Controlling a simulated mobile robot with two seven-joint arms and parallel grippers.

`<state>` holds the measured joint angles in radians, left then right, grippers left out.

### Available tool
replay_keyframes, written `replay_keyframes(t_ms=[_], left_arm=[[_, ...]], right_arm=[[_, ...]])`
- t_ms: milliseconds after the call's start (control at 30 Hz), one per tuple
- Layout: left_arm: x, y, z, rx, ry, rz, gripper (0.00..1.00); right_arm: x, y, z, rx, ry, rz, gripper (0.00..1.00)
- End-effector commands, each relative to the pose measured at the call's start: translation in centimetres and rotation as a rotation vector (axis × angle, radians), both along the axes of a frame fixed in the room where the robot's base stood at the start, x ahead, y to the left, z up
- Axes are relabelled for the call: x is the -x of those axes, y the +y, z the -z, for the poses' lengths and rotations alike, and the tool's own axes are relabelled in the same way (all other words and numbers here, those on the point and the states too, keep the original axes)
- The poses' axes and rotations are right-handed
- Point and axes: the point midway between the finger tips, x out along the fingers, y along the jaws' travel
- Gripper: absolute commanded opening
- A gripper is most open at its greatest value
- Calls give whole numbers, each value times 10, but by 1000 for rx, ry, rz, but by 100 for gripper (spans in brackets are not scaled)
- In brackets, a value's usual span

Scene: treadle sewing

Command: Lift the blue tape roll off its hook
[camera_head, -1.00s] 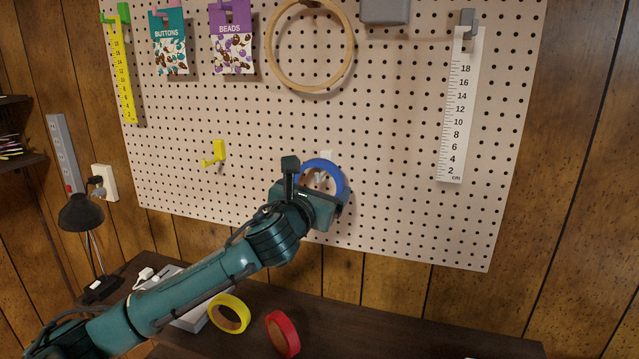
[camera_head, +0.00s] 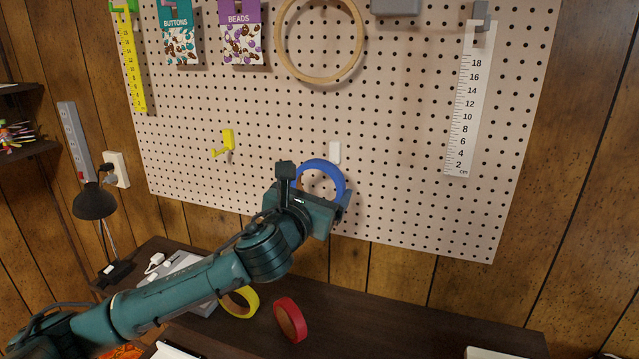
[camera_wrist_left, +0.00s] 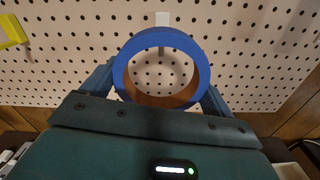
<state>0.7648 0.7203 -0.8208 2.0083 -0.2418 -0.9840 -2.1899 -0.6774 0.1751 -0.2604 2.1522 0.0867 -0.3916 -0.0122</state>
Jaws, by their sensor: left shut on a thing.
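The blue tape roll (camera_head: 325,164) is held upright by my left gripper (camera_head: 316,186) in front of the pegboard. In the left wrist view the roll (camera_wrist_left: 160,38) stands between the two fingers, which are shut on its left and right sides. The white hook (camera_head: 335,152) is on the pegboard just above and behind the roll. It also shows above the roll's top edge in the left wrist view (camera_wrist_left: 162,19). The roll looks lower than and in front of the hook; whether they touch is unclear. My right gripper is not in view.
A yellow hook (camera_head: 228,139) is empty on the pegboard (camera_head: 400,140) to the left. A white ruler (camera_head: 468,110) hangs at right, a wooden hoop (camera_head: 361,45) above. Yellow tape (camera_head: 248,306) and red tape (camera_head: 292,319) are on the dark table below.

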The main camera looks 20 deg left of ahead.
Motion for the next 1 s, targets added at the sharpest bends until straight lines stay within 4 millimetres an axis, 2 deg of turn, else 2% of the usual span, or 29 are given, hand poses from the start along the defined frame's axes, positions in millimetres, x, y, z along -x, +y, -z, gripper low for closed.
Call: replay_keyframes(t_ms=[633, 1000], left_arm=[[32, 1, 0, -1, 1, 0, 64], [36, 1, 0, 0, 0, 0, 64]], right_arm=[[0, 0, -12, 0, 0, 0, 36], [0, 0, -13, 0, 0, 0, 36]])
